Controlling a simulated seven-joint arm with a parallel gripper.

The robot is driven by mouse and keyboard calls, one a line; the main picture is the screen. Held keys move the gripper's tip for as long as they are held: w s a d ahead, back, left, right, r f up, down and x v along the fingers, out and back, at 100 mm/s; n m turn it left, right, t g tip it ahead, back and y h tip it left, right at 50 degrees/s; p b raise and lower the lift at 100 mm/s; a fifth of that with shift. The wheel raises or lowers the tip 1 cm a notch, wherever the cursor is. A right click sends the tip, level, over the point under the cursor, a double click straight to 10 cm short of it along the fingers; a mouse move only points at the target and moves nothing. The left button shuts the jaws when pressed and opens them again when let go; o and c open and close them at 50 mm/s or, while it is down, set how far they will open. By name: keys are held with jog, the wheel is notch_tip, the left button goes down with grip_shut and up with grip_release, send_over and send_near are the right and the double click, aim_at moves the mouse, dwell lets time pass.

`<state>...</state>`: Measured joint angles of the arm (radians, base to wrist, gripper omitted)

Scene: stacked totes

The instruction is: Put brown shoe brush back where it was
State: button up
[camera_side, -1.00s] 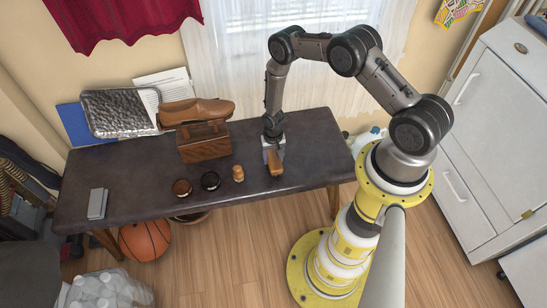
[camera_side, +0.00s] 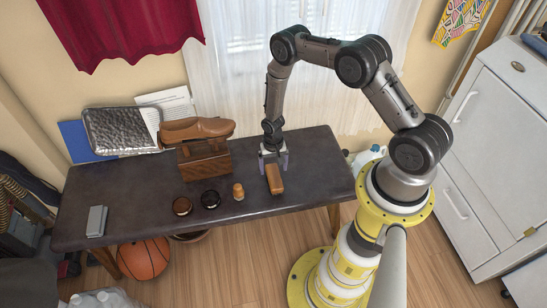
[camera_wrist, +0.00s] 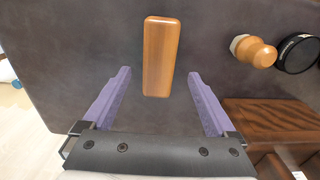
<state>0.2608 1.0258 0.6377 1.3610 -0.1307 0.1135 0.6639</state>
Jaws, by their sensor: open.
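The brown shoe brush (camera_side: 274,179) lies on the dark table toward its right front, to the right of a small wooden-handled piece. In the wrist view the brush (camera_wrist: 161,50) lies ahead of and between the lines of my fingers. My gripper (camera_side: 273,160) is open and empty, just behind the brush and apart from it as far as I can tell. Its two purple fingers stand wide apart in the wrist view (camera_wrist: 159,73).
A brown tin (camera_side: 182,206), a dark tin (camera_side: 210,199) and the small wooden-handled piece (camera_side: 238,191) stand left of the brush. The table's right end is clear.

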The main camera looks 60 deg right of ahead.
notch_tip(320, 180, up, 6)
notch_tip(320, 180, up, 18)
jog(key=n+t, duration=0.1)
jog(key=n, duration=0.1)
send_over(273, 176)
jog(key=w+a, duration=0.2)
jog(key=w, duration=0.2)
jog(key=s+a+r+n+t, duration=0.1)
jog(key=s+r, duration=0.1)
jog(key=r, duration=0.5)
jog(key=s+a+r+n+t, duration=0.1)
jog(key=s+r, duration=0.1)
jog(key=r, duration=0.5)
jog(key=s+a+r+n+t, duration=0.15)
jog(key=s+a+r, duration=0.25)
jog(key=s+r, duration=0.5)
jog(key=s+a+r+n+t, duration=0.1)
jog(key=s+r, duration=0.4)
jog(key=s, duration=0.8)
jog(key=a+n, duration=0.1)
jog(key=n, duration=0.1)
jog(key=shift+s+a+r+n, duration=0.2)
jog(key=shift+s+r+n, duration=0.1)
jog(key=shift+r+n, duration=0.05)
